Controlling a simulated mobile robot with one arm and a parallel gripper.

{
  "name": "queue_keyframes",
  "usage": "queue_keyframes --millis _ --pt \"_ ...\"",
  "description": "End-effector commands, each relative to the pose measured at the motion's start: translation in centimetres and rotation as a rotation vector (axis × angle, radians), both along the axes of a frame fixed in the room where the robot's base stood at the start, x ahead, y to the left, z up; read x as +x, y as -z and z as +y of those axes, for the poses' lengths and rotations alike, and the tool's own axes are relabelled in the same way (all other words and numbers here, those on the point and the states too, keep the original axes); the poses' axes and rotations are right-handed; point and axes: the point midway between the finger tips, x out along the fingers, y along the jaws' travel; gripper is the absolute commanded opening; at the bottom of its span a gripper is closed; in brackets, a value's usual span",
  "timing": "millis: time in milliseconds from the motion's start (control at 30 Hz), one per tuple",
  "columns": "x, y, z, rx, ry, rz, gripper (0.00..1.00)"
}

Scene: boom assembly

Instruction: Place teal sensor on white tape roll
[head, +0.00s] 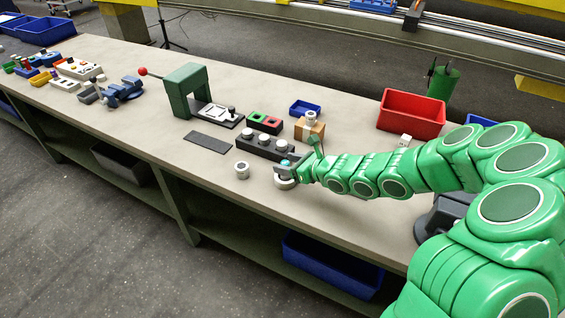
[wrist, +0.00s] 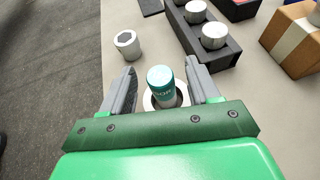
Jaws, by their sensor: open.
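The teal sensor (wrist: 161,80) is a short cylinder with a teal top and lettering. It stands between the two fingers of my gripper (wrist: 160,67), which is open with a gap on each side of it. The white tape roll (wrist: 149,101) shows as a pale ring around the sensor's lower end. In the head view the teal top (head: 285,162) sits directly above the white tape roll (head: 284,183) on the bench, with my gripper (head: 284,170) around it. The sensor looks upright on the roll; its base is hidden.
A small metal cylinder (head: 242,170) stands to the left. A dark block with several round silver-topped pieces (head: 266,144) lies just behind. A cardboard box (head: 309,128) and a red bin (head: 411,112) stand farther right. The bench's front edge (head: 215,194) is close; bare bench lies left.

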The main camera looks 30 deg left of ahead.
Motion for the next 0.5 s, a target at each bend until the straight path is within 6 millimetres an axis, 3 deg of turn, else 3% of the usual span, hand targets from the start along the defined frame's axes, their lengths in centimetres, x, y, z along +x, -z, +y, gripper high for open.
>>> queue_keyframes --millis 500 --pt "-0.9 -2.3 -5.1 0.004 0.002 -0.002 0.61"
